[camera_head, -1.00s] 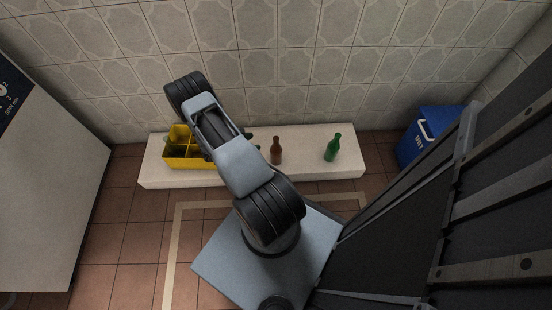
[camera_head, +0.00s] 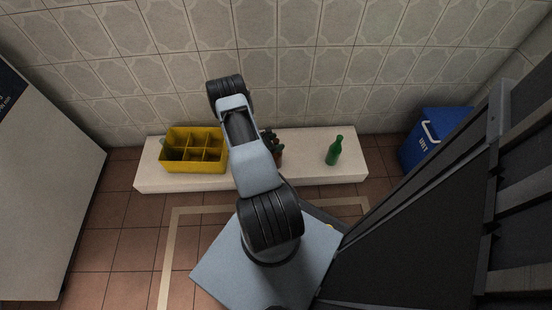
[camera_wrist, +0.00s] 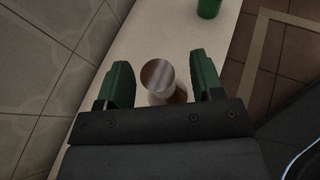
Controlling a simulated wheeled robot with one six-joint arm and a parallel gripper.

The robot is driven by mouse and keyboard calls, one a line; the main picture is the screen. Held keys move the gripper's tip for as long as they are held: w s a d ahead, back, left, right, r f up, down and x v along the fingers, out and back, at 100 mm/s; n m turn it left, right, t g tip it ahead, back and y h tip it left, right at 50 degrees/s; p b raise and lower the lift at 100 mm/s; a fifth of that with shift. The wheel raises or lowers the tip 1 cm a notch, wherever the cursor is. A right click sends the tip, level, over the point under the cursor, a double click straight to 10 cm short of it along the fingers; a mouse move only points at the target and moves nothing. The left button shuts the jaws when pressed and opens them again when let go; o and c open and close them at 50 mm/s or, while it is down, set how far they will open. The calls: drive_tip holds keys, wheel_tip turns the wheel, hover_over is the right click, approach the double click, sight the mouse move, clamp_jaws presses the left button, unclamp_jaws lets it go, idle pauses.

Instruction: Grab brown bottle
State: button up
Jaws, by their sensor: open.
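The brown bottle (camera_head: 279,158) stands on the white bench, partly hidden by my arm and gripper in the head view. My gripper (camera_head: 268,138) is over the bench at the bottle's spot, mostly hidden behind my arm. In the wrist view my gripper (camera_wrist: 160,80) is open, with green fingers apart. A round brownish-grey top with a pale side (camera_wrist: 160,76) shows between the fingers, nearer the left one's tip level; I cannot tell for sure that it is the brown bottle. No grip on it is visible.
A green bottle (camera_head: 334,151) stands to the right on the white bench (camera_head: 305,171); its lower part also shows in the wrist view (camera_wrist: 208,7). A blue bin (camera_head: 418,150) stands on the right. A tiled wall is behind.

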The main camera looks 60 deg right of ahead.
drive_tip(key=shift+x, duration=1.15)
clamp_jaws()
